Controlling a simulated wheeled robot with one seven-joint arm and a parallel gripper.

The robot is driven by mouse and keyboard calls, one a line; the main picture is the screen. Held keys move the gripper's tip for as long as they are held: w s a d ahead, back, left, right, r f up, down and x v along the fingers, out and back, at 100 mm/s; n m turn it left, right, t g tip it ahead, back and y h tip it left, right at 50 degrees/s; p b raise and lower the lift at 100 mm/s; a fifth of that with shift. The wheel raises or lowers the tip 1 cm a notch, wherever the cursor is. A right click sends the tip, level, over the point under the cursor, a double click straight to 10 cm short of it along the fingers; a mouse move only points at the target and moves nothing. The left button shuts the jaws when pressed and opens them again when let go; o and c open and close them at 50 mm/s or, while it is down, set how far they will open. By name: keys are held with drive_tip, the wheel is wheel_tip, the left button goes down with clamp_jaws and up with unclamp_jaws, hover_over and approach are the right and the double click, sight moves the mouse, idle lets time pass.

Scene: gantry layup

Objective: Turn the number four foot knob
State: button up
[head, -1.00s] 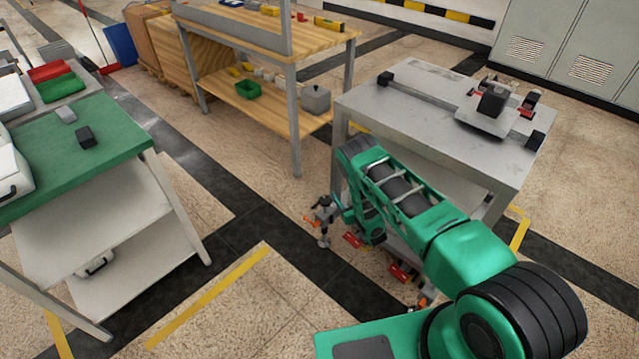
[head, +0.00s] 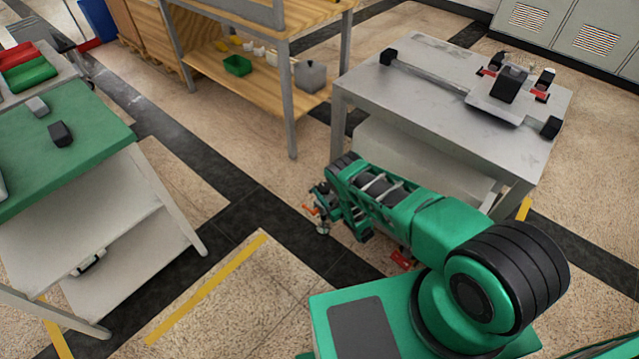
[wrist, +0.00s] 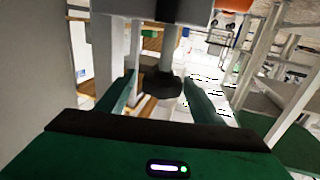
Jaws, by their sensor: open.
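In the wrist view, a dark round foot knob (wrist: 162,86) on a grey vertical rod (wrist: 171,45) shows between the fingers of my gripper (wrist: 160,80). The fingers are open, one on each side, with no clear contact. No number is readable on it. In the head view, a foot with an orange part (head: 311,209) stands low by the left end of my arm, partly hidden by it. My gripper is largely hidden behind my arm there. Another foot with a red part (head: 401,259) shows below my arm. The grey gantry table (head: 425,58) stands behind.
A green-topped bench (head: 95,125) stands at left, and a wooden workbench (head: 205,62) with a green bin (head: 237,65) at the back. Floor between the benches is clear. In the wrist view, a pale upright panel (wrist: 40,60) is close on the left.

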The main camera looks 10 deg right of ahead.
drive_tip(key=shift+x, duration=2.35)
drive_tip(key=shift+a, duration=0.15)
drive_tip(key=c, duration=1)
